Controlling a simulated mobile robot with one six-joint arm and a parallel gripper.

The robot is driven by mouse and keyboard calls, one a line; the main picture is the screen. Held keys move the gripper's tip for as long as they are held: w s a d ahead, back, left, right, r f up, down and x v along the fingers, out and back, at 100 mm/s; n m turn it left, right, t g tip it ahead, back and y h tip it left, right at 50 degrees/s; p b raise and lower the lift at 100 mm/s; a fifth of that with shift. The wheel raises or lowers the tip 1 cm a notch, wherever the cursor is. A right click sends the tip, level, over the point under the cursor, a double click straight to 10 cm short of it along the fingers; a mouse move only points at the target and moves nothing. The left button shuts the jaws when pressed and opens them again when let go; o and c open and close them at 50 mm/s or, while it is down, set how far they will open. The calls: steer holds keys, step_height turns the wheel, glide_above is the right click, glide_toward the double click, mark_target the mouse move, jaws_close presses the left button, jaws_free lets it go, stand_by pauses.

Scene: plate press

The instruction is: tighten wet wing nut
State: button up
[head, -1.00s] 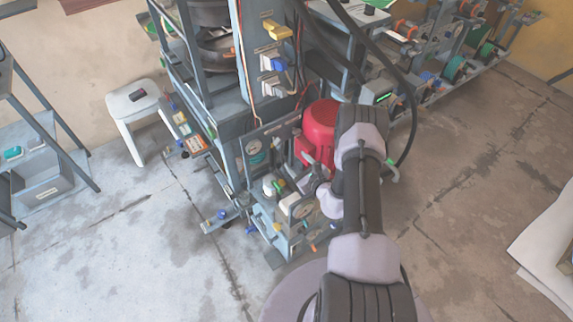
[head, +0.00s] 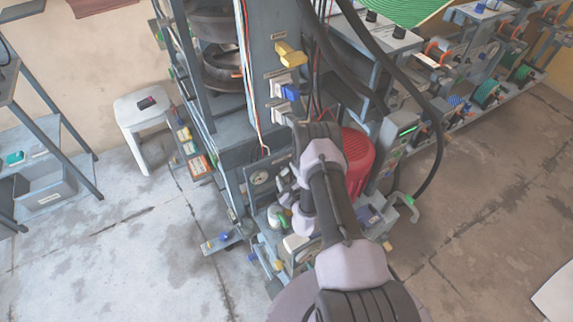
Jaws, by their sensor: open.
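The plate press (head: 272,62) is a tall grey frame with dark round parts in its upper bay. My arm reaches over its lower front. My gripper (head: 283,186) is small in view, open, beside the round gauge (head: 259,178) on the lower panel. I see nothing between its fingers, but the fingertips are partly hard to make out. I cannot pick out the wet wing nut; it may be too small or hidden behind my arm.
A red motor (head: 357,158) stands right behind my arm, with a thick black hose (head: 437,150) looping beside it. A white stool (head: 142,112) and a grey shelf rack (head: 62,140) stand left. A rack of spools (head: 485,85) stands back right. Floor at left is clear.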

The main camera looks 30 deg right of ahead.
steer(key=shift+w, duration=0.15)
steer(key=shift+c, duration=0.3)
jaws_close()
steer(key=m+y, duration=0.1)
steer(key=m, duration=0.1)
steer(key=shift+d+m+y, duration=0.15)
steer(key=shift+m+y, duration=0.15)
steer(key=shift+y, duration=0.1)
steer(key=shift+r+m+y+b, duration=0.1)
steer(key=shift+m+y+b, duration=0.6)
steer(key=shift+m, duration=0.5)
